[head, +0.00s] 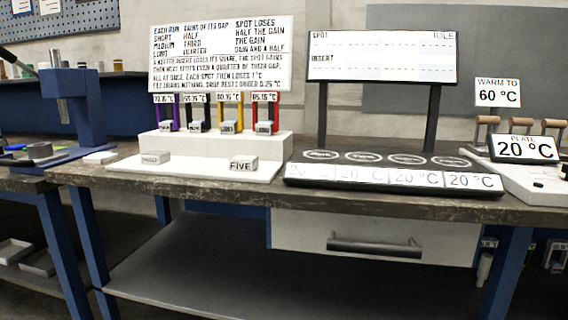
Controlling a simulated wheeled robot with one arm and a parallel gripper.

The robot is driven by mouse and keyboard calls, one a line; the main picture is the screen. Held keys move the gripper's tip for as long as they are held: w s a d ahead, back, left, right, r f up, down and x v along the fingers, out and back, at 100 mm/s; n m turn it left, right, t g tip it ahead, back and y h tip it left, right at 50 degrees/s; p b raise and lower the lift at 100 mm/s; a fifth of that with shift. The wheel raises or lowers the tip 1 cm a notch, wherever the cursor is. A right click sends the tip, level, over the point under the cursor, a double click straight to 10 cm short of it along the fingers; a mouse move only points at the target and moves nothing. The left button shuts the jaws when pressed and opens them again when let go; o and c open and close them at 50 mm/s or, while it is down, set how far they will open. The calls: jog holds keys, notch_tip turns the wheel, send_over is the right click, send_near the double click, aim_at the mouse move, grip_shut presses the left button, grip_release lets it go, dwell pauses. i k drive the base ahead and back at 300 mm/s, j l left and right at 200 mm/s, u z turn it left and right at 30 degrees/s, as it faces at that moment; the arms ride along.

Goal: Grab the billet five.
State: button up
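A small pale block labelled FIVE (243,164) sits on the low front ledge of the white stepped stand (200,173), toward its right end. A second pale block (155,157) sits on the same ledge to the left, its label too small to read. My gripper is not in view.
Four coloured holders, including a yellow one (231,115), stand on the upper step with temperature cards above. A text board (220,55) stands behind them. Right are a four-spot plate (390,178), a status board (382,57) and a PLATE 20 °C sign (523,149). A blue press (80,105) stands left.

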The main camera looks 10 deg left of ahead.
aim_at(247, 162)
jog(key=l+u, duration=0.1)
jog(key=u, duration=1)
jog(key=i+l, duration=0.05)
